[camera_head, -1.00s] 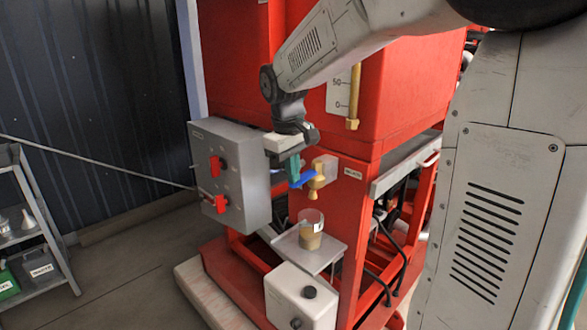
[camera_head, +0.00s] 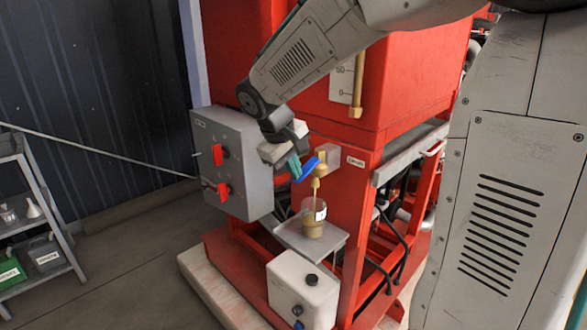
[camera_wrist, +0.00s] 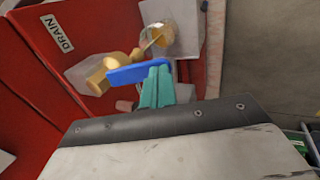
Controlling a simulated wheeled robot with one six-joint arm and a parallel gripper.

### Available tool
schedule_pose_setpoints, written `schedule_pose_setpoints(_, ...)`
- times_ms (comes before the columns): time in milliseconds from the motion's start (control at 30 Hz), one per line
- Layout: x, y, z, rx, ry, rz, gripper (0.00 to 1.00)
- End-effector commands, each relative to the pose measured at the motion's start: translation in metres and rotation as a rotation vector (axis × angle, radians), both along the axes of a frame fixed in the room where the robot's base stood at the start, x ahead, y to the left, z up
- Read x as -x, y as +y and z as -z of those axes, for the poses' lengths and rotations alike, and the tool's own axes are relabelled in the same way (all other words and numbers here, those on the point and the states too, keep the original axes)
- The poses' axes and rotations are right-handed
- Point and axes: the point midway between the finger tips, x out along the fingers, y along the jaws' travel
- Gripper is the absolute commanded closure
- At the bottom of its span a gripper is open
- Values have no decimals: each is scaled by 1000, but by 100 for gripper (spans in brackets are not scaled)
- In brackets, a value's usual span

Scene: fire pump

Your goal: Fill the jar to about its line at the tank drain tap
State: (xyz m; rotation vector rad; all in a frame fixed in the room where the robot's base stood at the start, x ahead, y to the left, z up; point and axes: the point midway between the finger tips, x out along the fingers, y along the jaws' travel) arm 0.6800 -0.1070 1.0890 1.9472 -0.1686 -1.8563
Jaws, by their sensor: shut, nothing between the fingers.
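The brass drain tap (camera_head: 321,168) sticks out of the red tank frame, with a blue lever (camera_head: 308,169) on it. The clear jar (camera_head: 313,217) stands upright on a small grey shelf (camera_head: 335,243) below the spout. Brown liquid fills its lower part; a thin brown stream falls into it from the tap. A white mark shows on the jar's side; the level against it is hard to read. My gripper (camera_head: 296,168) is shut and empty, its teal fingertips against or just beside the lever. The wrist view shows the fingertips (camera_wrist: 157,85) overlapping the lever (camera_wrist: 140,73).
A grey control box (camera_head: 232,160) with red switches stands close left of my gripper. A brass-ended level gauge (camera_head: 356,90) is above right. A shelf rack (camera_head: 35,215) stands far left; the floor between is clear.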

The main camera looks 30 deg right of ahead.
Motion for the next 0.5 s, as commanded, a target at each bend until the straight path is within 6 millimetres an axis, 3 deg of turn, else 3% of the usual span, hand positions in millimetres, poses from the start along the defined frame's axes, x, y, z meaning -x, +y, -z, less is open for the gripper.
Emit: schedule_pose_setpoints(500, 0, 0, -16, -1, 0, 0, 100)
